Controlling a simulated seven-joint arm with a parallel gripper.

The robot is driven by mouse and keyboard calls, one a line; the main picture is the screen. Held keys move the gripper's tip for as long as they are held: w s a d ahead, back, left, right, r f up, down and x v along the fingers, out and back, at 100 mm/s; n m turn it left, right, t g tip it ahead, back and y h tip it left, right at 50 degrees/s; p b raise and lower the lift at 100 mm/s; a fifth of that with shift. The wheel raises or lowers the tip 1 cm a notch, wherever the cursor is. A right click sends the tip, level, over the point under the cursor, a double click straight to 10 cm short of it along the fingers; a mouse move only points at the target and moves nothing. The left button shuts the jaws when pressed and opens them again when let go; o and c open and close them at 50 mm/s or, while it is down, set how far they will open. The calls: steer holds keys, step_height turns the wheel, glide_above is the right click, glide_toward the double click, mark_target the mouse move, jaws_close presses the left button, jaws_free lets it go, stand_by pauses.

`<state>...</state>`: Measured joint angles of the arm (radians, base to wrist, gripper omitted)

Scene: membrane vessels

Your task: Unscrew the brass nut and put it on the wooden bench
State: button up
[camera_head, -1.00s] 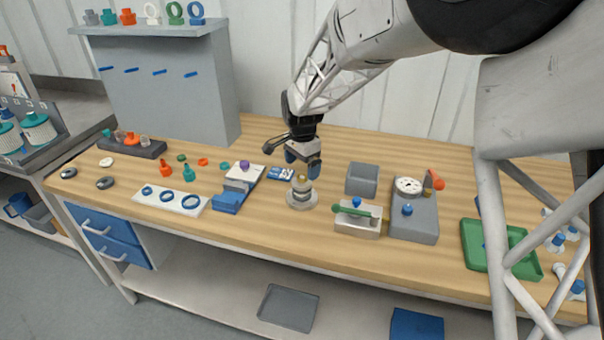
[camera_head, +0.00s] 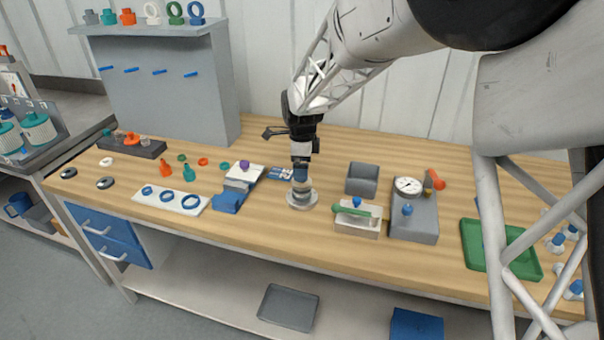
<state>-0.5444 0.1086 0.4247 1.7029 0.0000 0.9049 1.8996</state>
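A round metal vessel (camera_head: 301,197) with a wide base stands upright on the wooden bench (camera_head: 262,232), near its middle. The brass nut, seen on top of the vessel a second ago, is hidden behind the fingers. One finger covers the other from this side, so I cannot tell whether they are open around the nut or shut on it.
A grey block (camera_head: 362,179) and a clamp fixture with a green handle (camera_head: 352,211) stand right of the vessel, with a gauge unit (camera_head: 415,218) beyond. A blue-and-grey stand (camera_head: 238,182) is to the left. Bare wood lies in front of the vessel.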

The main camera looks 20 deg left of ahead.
steer(key=shift+m, duration=0.5)
steer(key=shift+f, duration=1.65)
steer(key=c, duration=1.7)
steer(key=shift+n, duration=0.4)
steer(key=n, duration=1.3)
steer(key=shift+r, duration=0.1)
